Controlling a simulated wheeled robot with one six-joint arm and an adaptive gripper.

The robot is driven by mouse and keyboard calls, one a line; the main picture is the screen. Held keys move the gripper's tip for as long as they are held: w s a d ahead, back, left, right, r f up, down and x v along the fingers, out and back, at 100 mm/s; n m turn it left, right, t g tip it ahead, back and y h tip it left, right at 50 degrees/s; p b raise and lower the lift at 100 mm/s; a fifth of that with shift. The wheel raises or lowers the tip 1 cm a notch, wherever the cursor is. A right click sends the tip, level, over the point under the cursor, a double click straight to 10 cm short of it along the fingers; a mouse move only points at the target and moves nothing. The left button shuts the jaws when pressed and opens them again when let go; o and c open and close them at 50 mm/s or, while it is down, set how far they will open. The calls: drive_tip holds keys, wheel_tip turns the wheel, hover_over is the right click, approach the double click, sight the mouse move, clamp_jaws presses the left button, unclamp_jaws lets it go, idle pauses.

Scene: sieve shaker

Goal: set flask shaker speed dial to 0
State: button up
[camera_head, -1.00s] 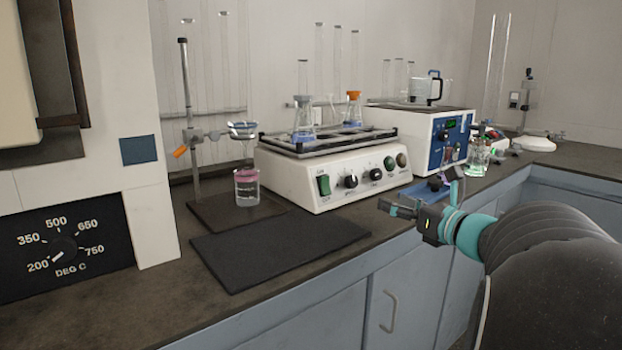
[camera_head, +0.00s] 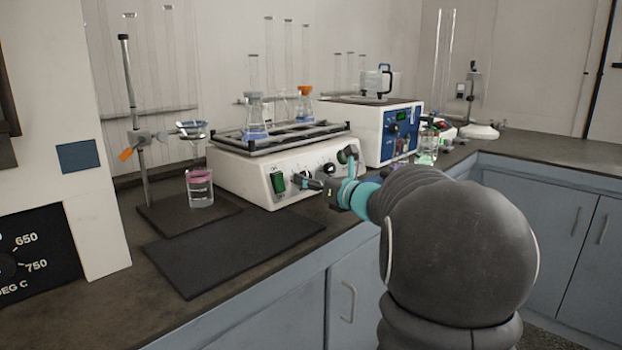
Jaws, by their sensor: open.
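The flask shaker (camera_head: 240,176) is a white box on the bench with a dark rack on top holding flasks. Its front has a green switch (camera_head: 277,182) at left and a black dial (camera_head: 329,169) further right. The dial's pointer and markings are unreadable here.
A blue-fronted instrument (camera_head: 398,132) stands right of the shaker. A beaker of pink liquid (camera_head: 200,188) and a clamp stand (camera_head: 135,120) stand at left. A dark mat (camera_head: 235,243) lies in front, empty.

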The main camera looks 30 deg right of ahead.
drive_tip(key=shift+w, duration=0.2)
clamp_jaws()
drive_tip(key=shift+f+n+b, duration=0.1)
drive_tip(key=shift+n+b, duration=0.2)
